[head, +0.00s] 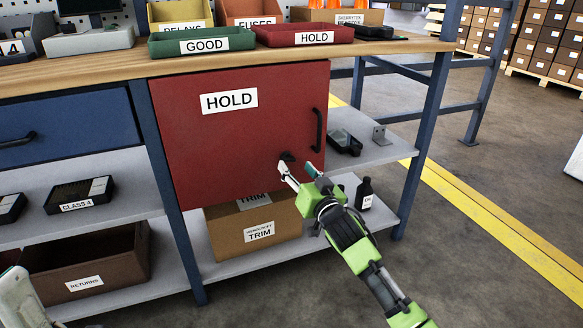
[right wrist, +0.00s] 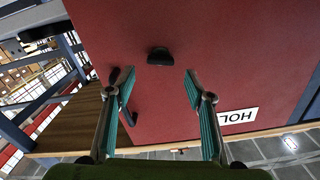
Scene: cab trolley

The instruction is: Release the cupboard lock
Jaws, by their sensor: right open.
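The red cupboard door (head: 235,135) with a HOLD label is closed under the workbench. A small dark lock knob (head: 287,156) sits low on its right side; it shows in the right wrist view (right wrist: 160,56) just beyond the fingertips. My right gripper (head: 298,171) is open in front of the door, its fingers spread to either side of the knob. In the right wrist view the gap between the fingers (right wrist: 157,82) is empty, and I see no contact with the knob.
A black vertical door handle (head: 318,130) is up and right of the knob. A TRIM cardboard box (head: 260,232) and a dark bottle (head: 364,194) stand on the lower shelf. A blue bench leg (head: 418,150) is at right.

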